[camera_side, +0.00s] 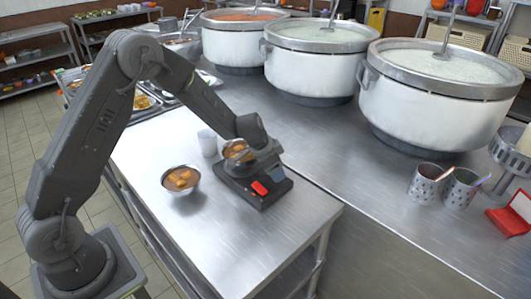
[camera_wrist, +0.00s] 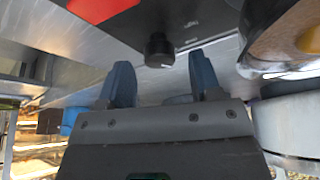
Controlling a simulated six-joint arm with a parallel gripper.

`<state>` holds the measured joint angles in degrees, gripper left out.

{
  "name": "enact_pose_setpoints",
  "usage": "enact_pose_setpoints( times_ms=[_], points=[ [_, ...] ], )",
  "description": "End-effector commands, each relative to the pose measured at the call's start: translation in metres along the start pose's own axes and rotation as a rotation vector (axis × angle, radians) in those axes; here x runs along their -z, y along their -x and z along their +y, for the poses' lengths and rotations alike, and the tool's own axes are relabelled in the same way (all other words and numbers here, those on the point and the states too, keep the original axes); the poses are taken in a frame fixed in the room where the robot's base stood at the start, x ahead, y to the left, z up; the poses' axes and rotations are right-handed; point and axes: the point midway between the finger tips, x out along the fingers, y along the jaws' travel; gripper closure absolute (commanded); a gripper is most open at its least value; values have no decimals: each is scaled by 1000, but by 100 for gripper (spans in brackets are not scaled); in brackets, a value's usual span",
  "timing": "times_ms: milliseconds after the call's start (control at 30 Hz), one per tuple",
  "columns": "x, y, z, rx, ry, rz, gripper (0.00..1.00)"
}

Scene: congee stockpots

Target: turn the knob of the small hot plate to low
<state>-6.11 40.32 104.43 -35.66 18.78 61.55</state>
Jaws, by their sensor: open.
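The small hot plate (camera_side: 246,196) is a dark box with a red patch, standing on the steel table. A bowl of orange food (camera_side: 238,152) shows at the hot plate, partly behind my arm. In the wrist view, the hot plate's dark underside or side (camera_wrist: 135,25) fills the top. Its black knob (camera_wrist: 159,48) sticks out towards the gap between my blue fingertips. My gripper (camera_wrist: 160,62) is open, one finger to each side of the knob and apart from it in the picture. I cannot tell the exact depth. The knob is hidden in the side view.
A metal bowl of orange food (camera_side: 180,181) and a pale cup (camera_side: 208,143) stand left of the hot plate. Large white stockpots (camera_side: 430,108) line the counter behind. Perforated utensil holders (camera_side: 425,184) stand at right. The table's front right is clear.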

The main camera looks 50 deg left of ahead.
Motion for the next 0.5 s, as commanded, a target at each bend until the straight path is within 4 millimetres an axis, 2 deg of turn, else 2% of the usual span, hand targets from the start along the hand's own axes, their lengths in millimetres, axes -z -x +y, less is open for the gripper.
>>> enact_pose_setpoints(
  times_ms=[300,500],
  points=[
    [1,72,-1,5,0,5,42],
    [0,106,-1,3,0,3,42]
  ],
)
